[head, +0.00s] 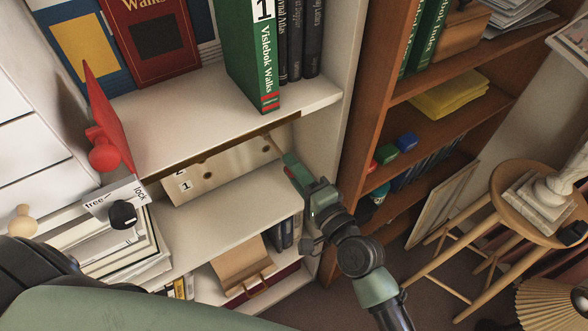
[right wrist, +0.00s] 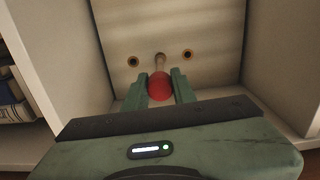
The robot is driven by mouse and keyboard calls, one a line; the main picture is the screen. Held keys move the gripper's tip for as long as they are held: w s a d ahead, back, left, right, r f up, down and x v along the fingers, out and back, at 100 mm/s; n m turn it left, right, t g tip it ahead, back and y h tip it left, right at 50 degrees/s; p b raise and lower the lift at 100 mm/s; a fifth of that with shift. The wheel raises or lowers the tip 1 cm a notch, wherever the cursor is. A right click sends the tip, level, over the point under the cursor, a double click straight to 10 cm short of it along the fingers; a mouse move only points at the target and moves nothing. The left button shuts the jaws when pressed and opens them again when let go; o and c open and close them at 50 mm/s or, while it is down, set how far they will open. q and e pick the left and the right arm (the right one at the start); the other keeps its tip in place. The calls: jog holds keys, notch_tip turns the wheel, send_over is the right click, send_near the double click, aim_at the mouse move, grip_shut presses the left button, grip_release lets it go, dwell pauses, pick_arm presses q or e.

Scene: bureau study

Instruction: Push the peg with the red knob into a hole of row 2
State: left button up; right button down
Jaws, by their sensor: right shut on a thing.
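A pale board (head: 225,182) with dark holes and number labels 1 and, partly hidden, 2 stands at the back of the white shelf's middle compartment. The right wrist view shows the board (right wrist: 115,35) with one hole on either side of a peg. The peg has a red knob (right wrist: 160,86) and a pale wooden shaft (right wrist: 160,63) pointing at the board. My right gripper (right wrist: 161,84) is shut on the knob; it also shows in the head view (head: 288,162). The shaft's tip meets the board between the two holes; I cannot tell how deep it sits. My left gripper is out of view.
The upper shelf (head: 190,115) lies just above the board, and the compartment's side wall is close on the right. Books and papers (head: 130,255) are stacked at left, below a red panel with a red knob (head: 103,150). A brown bookcase (head: 375,90) stands at right.

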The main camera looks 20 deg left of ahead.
jog(key=shift+w+a, duration=0.45)
jog(key=shift+a, duration=0.1)
dwell(0.4)
jog(key=c, duration=1.1)
grip_release()
jog(key=shift+o, duration=0.4)
jog(key=o, duration=0.4)
jog(key=shift+d, duration=0.1)
jog(key=shift+p+v, duration=0.3)
jog(key=shift+v, duration=4.7)
